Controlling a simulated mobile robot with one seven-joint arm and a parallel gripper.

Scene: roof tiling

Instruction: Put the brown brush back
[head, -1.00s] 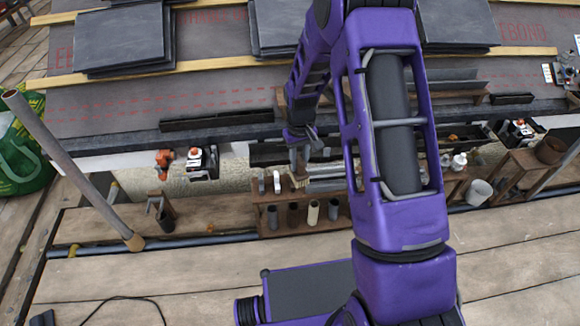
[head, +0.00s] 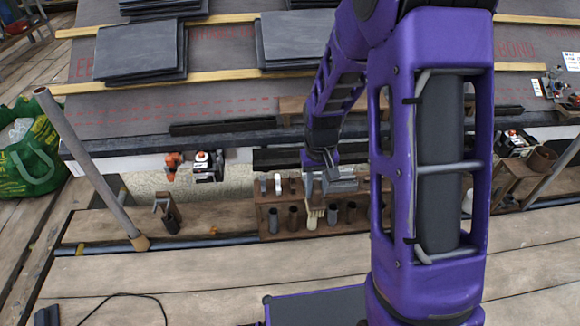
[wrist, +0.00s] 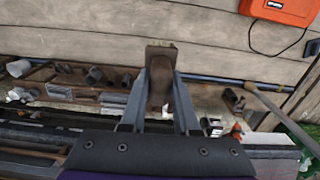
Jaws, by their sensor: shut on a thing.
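The brown brush (wrist: 160,82) is between the two grey fingers of my gripper (wrist: 160,98) in the wrist view. The gripper is shut on it, and the brush's wide end points away from the wrist, over the deck planks. In the head view my gripper (head: 326,170) is low over the wooden rack (head: 264,197). A pale shape (head: 313,218) shows at the front of the rack there. I cannot tell whether it is the brush's bristles or a tube in the rack. I cannot tell whether the brush touches the rack.
The rack has several dark tubes along its front and small things on top. An orange tool (head: 172,165) and a black-and-white device (head: 206,166) lie to its left. A slanted pole (head: 90,165) and a green bag (head: 35,150) stand further left. The planks in front are mostly clear.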

